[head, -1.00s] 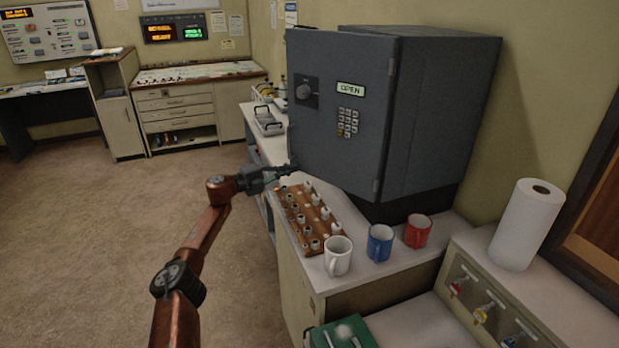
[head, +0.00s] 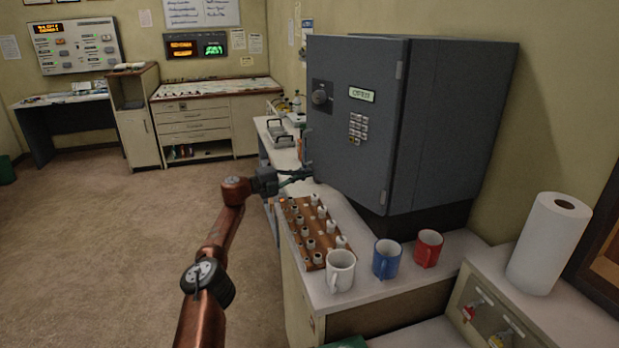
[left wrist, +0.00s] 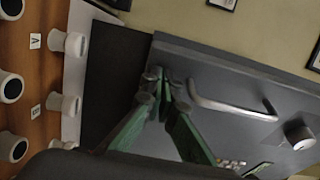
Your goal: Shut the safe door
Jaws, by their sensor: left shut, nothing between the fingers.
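The dark grey safe (head: 455,120) stands on the counter by the wall. Its door (head: 335,140) carries a dial, a keypad and a small lit display (head: 362,94) whose text is too blurred to read. Hinges show on the door's right edge. Whether a gap remains at its left edge is hard to tell. My left gripper (head: 306,173) is shut and empty at the door's lower left edge; contact is unclear. In the left wrist view its green fingers (left wrist: 164,88) are together over the door, beside the bar handle (left wrist: 235,109). My right gripper is out of view.
A wooden rack with several white-topped pieces (head: 313,228) lies on the counter just below the gripper. White (head: 340,271), blue (head: 386,260) and red (head: 428,248) mugs stand at the counter's front. A paper roll (head: 547,245) stands at right. The floor at left is clear.

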